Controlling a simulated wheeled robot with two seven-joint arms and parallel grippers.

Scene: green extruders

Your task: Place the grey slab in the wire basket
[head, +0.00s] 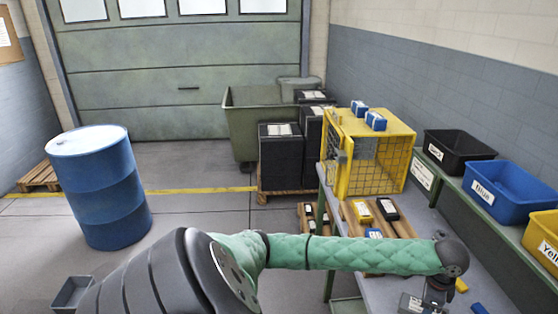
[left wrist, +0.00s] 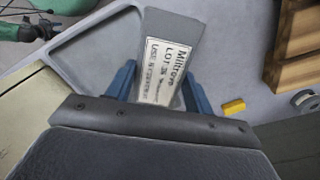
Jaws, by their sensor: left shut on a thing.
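The grey slab (left wrist: 180,30) with a white printed label shows in the left wrist view between my blue fingers. My left gripper (left wrist: 160,90) is shut on it. In the head view my left gripper (head: 433,300) is low over the table at the bottom right, and part of the labelled slab (head: 409,303) shows beside it. A yellow wire-mesh cage (head: 378,178), the only basket-like wire thing in view, stands on the table's far end, well beyond the gripper. My right gripper is not in view.
Blue-and-white boxes (head: 375,120) sit on the cage top. A wooden pallet (head: 402,228) with yellow, black and blue boxes lies between cage and arm. Black (head: 455,158), blue (head: 508,190) and yellow (head: 543,240) bins line the right shelf. A small yellow block (left wrist: 233,106) lies near the gripper.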

